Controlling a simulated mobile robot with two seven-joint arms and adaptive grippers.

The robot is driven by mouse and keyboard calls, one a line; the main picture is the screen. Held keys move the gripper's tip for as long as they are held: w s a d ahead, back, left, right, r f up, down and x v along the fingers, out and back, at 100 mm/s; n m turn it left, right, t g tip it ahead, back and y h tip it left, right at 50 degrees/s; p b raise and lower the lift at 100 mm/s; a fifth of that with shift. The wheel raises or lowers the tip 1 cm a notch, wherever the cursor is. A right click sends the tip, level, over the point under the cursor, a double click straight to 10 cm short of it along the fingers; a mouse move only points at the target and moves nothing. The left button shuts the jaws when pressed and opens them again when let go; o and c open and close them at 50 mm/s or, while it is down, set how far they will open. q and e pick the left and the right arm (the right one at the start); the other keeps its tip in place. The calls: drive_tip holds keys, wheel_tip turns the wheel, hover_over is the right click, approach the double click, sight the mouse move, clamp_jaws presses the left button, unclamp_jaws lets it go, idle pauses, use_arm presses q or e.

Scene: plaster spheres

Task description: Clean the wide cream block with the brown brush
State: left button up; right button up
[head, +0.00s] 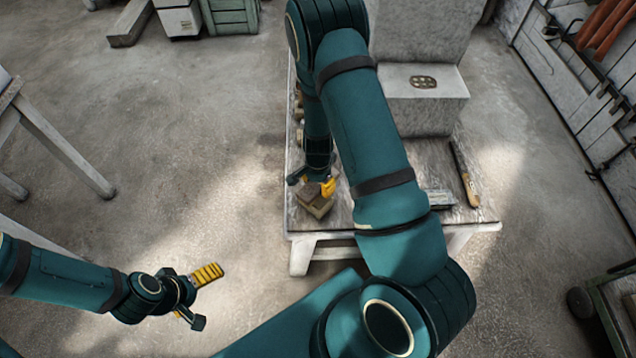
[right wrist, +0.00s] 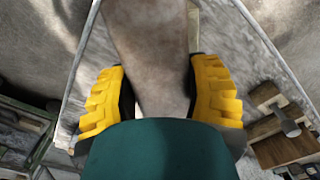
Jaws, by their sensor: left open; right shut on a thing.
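My right gripper (head: 318,186) is shut on a brown, block-like thing, which I take to be the brown brush (head: 314,204), over the table's near left corner. In the right wrist view the brush (right wrist: 150,50) shows as a broad grey-brown face between the yellow fingers (right wrist: 162,100). I cannot tell whether it touches the table. The wide cream block (head: 425,105) looks pale grey; a dark brown oval patch marks its top. It stands further back and to the right, apart from the brush. My left gripper (head: 200,295) is open and empty over the floor.
The table (head: 480,213) holds a flat metal tool (head: 438,198) and a long wooden-handled tool (head: 465,175) on the right. A taller pale block (head: 420,30) rises behind. My right arm hides the table's middle.

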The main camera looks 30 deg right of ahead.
drive_tip(key=shift+f+b, duration=0.5)
drive_tip(key=shift+f, duration=0.1)
idle(0.3)
drive_tip(key=shift+w+d+r, duration=0.1)
drive_tip(key=shift+w+d, duration=0.05)
drive_tip(key=shift+d, duration=0.4)
drive_tip(key=shift+w+d, duration=0.1)
drive_tip(key=shift+d, duration=0.4)
drive_tip(key=shift+a, duration=0.1)
drive_tip(key=shift+s+a, duration=0.25)
drive_tip(key=shift+a, duration=0.7)
drive_tip(key=shift+s+a+p, duration=0.25)
drive_tip(key=shift+a+p, duration=0.05)
drive_tip(key=shift+a, duration=0.85)
drive_tip(key=shift+d, duration=0.15)
